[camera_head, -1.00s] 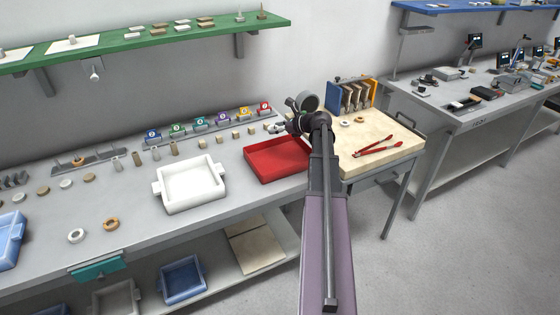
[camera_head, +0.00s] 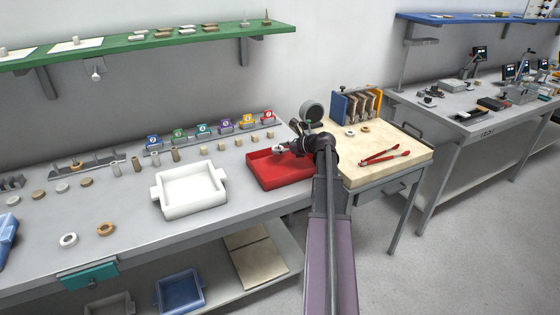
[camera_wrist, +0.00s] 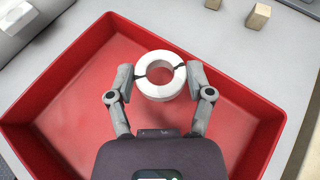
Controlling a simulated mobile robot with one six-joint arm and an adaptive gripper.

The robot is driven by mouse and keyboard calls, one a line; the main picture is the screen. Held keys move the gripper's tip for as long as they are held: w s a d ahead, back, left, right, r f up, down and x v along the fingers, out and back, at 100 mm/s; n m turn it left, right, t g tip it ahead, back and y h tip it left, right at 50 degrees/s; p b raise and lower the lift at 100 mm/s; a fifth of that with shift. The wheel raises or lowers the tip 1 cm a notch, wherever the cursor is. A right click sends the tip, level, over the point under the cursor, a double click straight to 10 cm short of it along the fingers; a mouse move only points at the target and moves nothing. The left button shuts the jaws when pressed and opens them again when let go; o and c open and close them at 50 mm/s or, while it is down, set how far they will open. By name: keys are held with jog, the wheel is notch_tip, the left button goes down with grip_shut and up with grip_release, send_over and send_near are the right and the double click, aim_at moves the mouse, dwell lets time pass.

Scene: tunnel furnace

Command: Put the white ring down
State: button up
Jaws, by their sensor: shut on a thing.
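The white ring (camera_wrist: 160,75) is between the two fingers of my gripper (camera_wrist: 160,82) in the wrist view. The fingers are shut on it from both sides. The ring is over the inside of the red tray (camera_wrist: 35,85); its exact height above the tray floor cannot be told. In the head view my gripper (camera_head: 280,149) is over the red tray (camera_head: 268,182), and the ring there is too small to make out clearly.
A white tray (camera_head: 188,204) stands left of the red tray. Small wooden blocks (camera_head: 222,145) and numbered, coloured holders (camera_head: 204,130) are behind it. A wooden-topped table (camera_head: 400,175) with red tongs (camera_head: 385,158) is to the right.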

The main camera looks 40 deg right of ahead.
aim_at(281, 161)
dwell(0.3)
jog(key=shift+f+b, duration=1.85)
jog(key=shift+f, duration=0.05)
jog(key=shift+f, duration=0.1)
jog(key=o, duration=1.1)
jog(key=shift+s+r, duration=0.1)
jog(key=shift+r, duration=0.15)
jog(key=p+v, duration=0.4)
jog(key=v, duration=0.7)
jog(key=shift+s+d+r+p, duration=0.15)
jog(key=shift+s+p, duration=0.15)
jog(key=shift+s, duration=0.05)
